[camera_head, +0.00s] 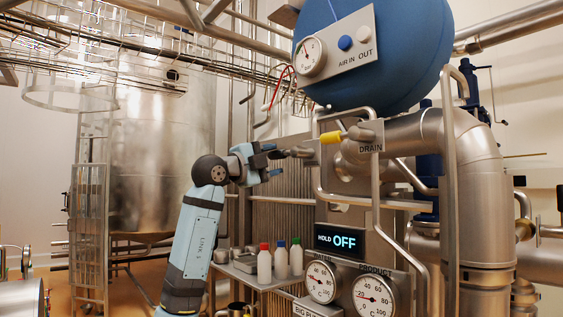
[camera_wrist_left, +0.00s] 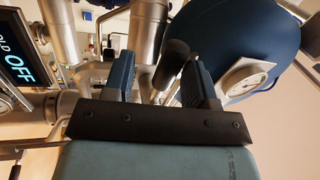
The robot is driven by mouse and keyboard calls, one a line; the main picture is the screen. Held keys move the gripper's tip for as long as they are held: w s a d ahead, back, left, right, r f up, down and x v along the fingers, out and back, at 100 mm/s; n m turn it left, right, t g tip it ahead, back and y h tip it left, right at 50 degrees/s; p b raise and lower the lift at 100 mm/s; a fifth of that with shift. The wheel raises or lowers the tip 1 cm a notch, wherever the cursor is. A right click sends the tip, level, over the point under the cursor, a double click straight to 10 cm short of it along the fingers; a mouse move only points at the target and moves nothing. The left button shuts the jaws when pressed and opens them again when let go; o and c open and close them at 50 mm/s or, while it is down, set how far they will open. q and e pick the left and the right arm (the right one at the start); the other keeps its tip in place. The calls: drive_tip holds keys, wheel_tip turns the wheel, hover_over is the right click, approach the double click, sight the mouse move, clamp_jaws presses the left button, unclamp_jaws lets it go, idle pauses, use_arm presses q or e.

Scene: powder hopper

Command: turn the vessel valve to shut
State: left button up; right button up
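The blue vessel (camera_head: 392,45) hangs at the top, with a gauge and a plate marked AIR IN and OUT. Below it, a valve part with a yellow sleeve (camera_head: 332,137) sits left of the DRAIN label. A grey rod (camera_head: 300,152) reaches left from there toward my left gripper (camera_head: 272,159). In the left wrist view, the fingers (camera_wrist_left: 162,80) stand apart, and a dark rounded bar (camera_wrist_left: 174,62) shows between them, nearer the right finger. I cannot tell whether it touches. Which handle is the vessel valve is not labelled in view. My right gripper is not in view.
A display (camera_head: 340,241) reads HOLD OFF, above two gauges (camera_head: 321,282). Several capped bottles (camera_head: 281,262) stand on a shelf below my left gripper. A bent pipe rail (camera_head: 376,190) crosses in front of the valve area. A large steel tank (camera_head: 150,150) stands behind at left.

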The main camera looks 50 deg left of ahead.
use_arm(q)
drive_tip(key=b+v, duration=0.1)
drive_tip(key=v, duration=0.9)
idle(0.4)
